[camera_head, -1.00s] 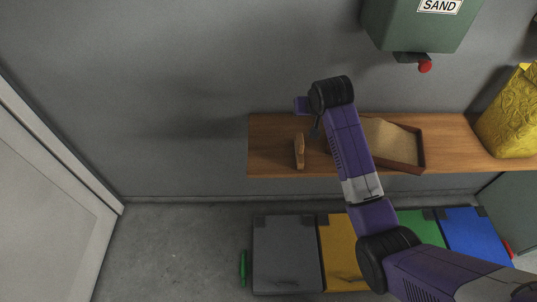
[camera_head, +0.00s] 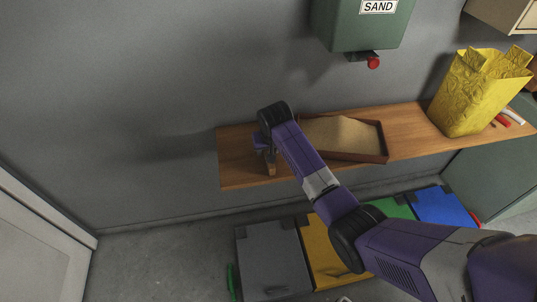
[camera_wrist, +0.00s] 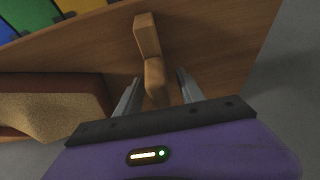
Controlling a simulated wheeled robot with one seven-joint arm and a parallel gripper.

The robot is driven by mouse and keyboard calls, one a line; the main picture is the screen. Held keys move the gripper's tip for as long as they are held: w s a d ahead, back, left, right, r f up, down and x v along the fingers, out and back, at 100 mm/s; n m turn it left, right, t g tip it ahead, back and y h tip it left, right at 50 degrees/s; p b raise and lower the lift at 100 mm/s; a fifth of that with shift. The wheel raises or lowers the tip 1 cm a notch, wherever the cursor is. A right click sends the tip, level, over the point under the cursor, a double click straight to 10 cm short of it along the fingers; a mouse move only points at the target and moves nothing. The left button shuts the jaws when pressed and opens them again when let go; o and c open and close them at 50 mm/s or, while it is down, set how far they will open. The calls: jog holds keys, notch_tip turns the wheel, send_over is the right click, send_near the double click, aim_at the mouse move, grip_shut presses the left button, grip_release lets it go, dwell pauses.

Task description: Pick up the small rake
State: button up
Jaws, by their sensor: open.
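The small rake is a light wooden piece (camera_wrist: 149,40) on the wooden shelf (camera_head: 232,172) in the wrist view. Its near end lies between the two fingers of my gripper (camera_wrist: 158,76), which are apart with gaps on both sides. In the head view my gripper (camera_head: 262,143) is over the left part of the shelf, and a bit of the rake (camera_head: 270,168) shows just below it. My wrist hides the rest of the rake there.
A sand tray (camera_head: 350,154) sits on the shelf right of my gripper and also shows at left in the wrist view (camera_wrist: 60,80). A green SAND box (camera_head: 358,28) hangs above. A yellow bag (camera_head: 470,95) stands at right. Coloured bins (camera_head: 268,262) are below.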

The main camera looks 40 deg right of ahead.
jog(key=shift+w+d+f, duration=0.1)
jog(key=shift+w+f, duration=0.05)
jog(key=shift+f, duration=0.15)
grip_shut()
jog(key=shift+r, duration=0.15)
